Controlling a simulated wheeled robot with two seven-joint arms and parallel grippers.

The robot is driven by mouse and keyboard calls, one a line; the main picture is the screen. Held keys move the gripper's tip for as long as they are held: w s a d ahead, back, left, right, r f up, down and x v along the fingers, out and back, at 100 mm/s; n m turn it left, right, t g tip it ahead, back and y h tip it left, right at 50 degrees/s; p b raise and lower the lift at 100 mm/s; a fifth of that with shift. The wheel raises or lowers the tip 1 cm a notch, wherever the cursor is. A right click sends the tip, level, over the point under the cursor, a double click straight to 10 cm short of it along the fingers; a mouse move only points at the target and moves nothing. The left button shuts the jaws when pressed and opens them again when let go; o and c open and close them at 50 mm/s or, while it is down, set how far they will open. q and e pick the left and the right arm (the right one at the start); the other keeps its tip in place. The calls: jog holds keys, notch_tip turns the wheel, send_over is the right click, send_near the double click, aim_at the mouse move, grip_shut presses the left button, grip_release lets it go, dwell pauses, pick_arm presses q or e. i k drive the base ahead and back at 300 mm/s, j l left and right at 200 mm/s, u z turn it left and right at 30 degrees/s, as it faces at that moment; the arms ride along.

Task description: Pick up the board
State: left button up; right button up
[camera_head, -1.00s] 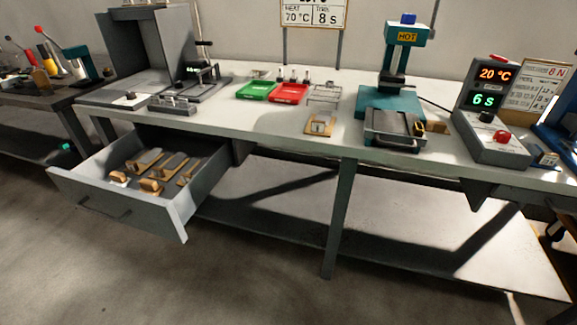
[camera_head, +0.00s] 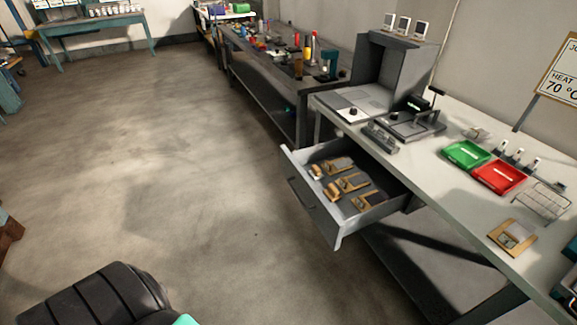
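A small tan board (camera_head: 513,237) with a pale piece on it lies flat near the front edge of the light workbench (camera_head: 450,205), at the right of the head view. I cannot tell for sure that this is the task's board. Several wooden tools with grey parts (camera_head: 352,182) lie in the open grey drawer (camera_head: 337,218) under the bench. Neither gripper is in view. A black ribbed part of mine shows at the bottom left.
A green tray (camera_head: 466,154), a red tray (camera_head: 499,177) and a wire rack (camera_head: 543,201) stand behind the tan board. A grey open-fronted cabinet (camera_head: 388,67) stands at the bench's far end. The drawer juts into the aisle. The floor (camera_head: 150,170) at left is clear.

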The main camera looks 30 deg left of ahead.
aim_at(337, 166)
jog(key=u, duration=0.85)
jog(key=i+j+z, duration=0.1)
jog(key=j+z, duration=0.35)
jog(key=j, duration=0.15)
jog(key=j+z, duration=0.45)
jog(key=j, duration=0.2)
